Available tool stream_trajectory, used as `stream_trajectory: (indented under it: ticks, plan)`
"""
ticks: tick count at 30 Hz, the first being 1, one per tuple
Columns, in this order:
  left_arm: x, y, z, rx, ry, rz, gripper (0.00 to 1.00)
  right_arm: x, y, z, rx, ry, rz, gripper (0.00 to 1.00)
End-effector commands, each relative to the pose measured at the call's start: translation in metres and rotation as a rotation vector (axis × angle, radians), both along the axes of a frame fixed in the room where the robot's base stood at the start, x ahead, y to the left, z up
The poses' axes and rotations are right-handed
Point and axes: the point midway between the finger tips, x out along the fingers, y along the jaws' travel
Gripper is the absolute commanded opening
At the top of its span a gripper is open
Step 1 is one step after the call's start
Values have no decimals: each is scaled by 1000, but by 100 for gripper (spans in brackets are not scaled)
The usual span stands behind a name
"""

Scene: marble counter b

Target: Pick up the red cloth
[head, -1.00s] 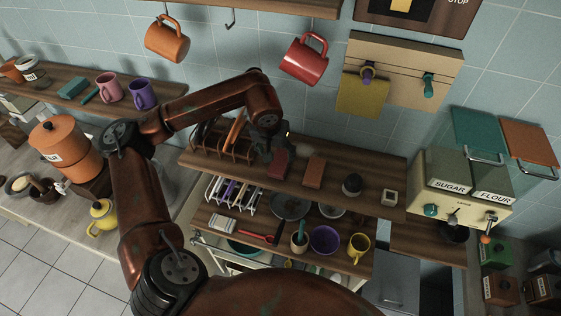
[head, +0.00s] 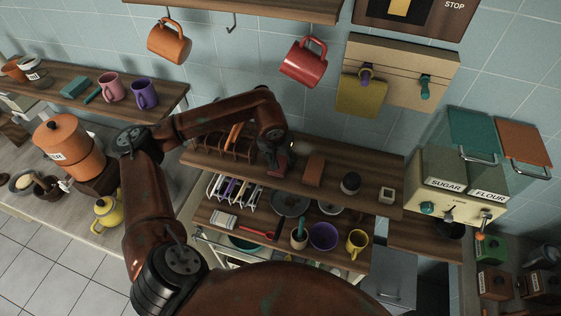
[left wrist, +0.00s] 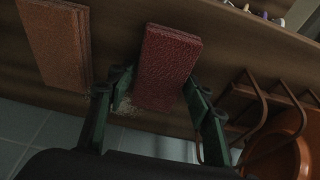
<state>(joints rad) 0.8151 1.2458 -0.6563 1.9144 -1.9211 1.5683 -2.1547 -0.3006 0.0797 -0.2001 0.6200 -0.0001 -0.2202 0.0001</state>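The red cloth (head: 278,167), a folded, block-like dark red piece, lies on the upper wooden shelf. It also shows in the left wrist view (left wrist: 167,62), lengthwise between my fingers. My left gripper (head: 275,149) is over the shelf at the cloth in the head view, partly covering it. In the left wrist view my left gripper (left wrist: 158,84) is open, with one green finger on each side of the cloth. A small gap shows at the left finger; I cannot tell whether the right finger touches. My right gripper is not in view.
An orange-brown cloth (head: 314,169) lies to the right on the same shelf. A wooden rack (head: 232,142) with an orange plate stands to the left. A dark round jar (head: 350,183) stands farther right. Mugs hang above, including a red mug (head: 303,63).

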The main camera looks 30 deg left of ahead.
Motion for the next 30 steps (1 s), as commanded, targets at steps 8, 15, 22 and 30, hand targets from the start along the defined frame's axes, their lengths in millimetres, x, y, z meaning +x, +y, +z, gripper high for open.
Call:
stream_trajectory:
  ticks: [8, 15, 22, 30]
  plan:
    - [0, 0, 0, 0, 0, 0, 27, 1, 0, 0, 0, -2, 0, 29]
    - [0, 0, 0, 0, 0, 0, 19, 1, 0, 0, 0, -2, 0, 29]
    - [1, 0, 4, 1, -3, 0, 19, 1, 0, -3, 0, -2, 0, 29]
    - [-7, -4, 41, 1, -6, -3, 19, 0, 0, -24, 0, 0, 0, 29]
